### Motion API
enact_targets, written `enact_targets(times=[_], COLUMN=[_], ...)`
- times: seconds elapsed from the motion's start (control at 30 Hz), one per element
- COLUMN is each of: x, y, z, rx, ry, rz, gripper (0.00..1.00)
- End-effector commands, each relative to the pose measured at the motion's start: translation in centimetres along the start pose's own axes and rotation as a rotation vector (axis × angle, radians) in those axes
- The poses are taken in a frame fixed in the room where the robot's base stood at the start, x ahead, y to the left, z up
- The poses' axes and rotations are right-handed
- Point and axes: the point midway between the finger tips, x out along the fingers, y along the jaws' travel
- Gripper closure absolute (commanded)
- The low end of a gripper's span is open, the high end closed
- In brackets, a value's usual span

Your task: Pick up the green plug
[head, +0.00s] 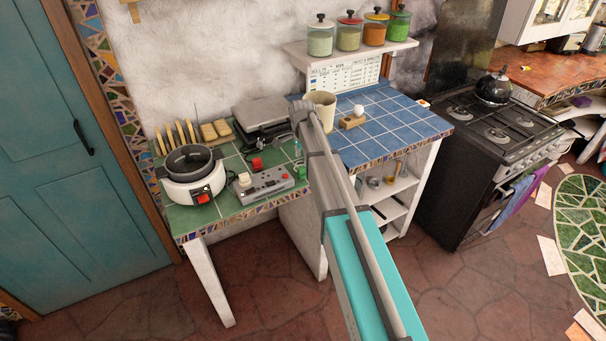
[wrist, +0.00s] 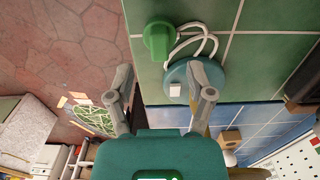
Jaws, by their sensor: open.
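The green plug (wrist: 157,41) lies on the green-tiled counter in the upper middle of the wrist view. A white cord (wrist: 207,40) loops from beside it to a round teal device (wrist: 193,78) with a white button. My gripper (wrist: 163,83) is open and empty, its two fingers apart and pointing toward the counter. The plug shows above the space between the fingertips, clear of both; the right finger overlaps the teal device. In the head view my arm crosses the counter and hides much of this spot; a small green patch shows left of it, too small to identify.
A grey power strip (head: 264,186) with red and pale plugs sits left of my arm, beside a white cooker (head: 193,178). A cream cup (head: 322,108) and wooden block (head: 352,122) stand near the blue tiles (head: 400,120), mostly clear.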

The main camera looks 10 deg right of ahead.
Motion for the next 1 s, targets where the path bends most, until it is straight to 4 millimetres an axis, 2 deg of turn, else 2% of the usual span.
enact_targets(times=[0.6, 1.0], x=[4.5, 4.9], y=[-0.1, -0.1], z=[0.0, 0.0], rx=[0.000, 0.000], ry=[0.000, 0.000], rz=[0.000, 0.000], gripper=[0.31, 0.31])
